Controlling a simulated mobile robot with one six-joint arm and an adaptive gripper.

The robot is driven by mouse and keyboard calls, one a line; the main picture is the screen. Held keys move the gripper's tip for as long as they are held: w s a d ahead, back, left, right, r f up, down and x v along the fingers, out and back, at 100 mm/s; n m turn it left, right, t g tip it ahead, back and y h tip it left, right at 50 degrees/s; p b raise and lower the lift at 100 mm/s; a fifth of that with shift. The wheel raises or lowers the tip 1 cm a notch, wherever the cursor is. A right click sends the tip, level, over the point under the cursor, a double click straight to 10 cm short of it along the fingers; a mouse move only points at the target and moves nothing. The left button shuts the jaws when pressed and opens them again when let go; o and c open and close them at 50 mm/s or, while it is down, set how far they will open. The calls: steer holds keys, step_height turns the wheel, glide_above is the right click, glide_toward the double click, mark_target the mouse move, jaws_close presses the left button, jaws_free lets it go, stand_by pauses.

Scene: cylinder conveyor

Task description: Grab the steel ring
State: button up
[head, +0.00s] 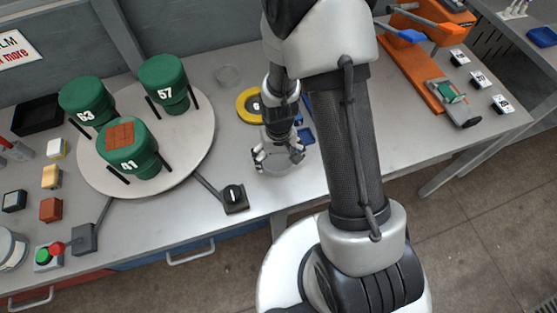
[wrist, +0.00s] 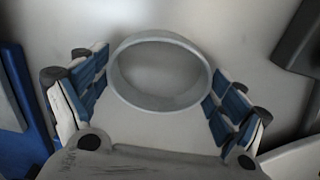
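In the wrist view the steel ring (wrist: 119,78), a plain grey band, lies on the pale table top with its opening facing up toward the camera. My gripper (wrist: 160,78) has its two blue-padded fingers spread apart, one on each side of the ring. The gaps between pads and ring are very small, and I cannot tell if either pad touches it. In the head view my gripper (head: 278,160) points down, low over the middle of the bench; there the ring is mostly hidden by the gripper.
A round turntable (head: 199,145) with green numbered pots stands left, with a black knob box (head: 234,199) near the front edge. An orange machine (head: 413,75) stands right.

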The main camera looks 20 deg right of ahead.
steer(key=c, duration=0.6)
steer(key=shift+o, duration=0.2)
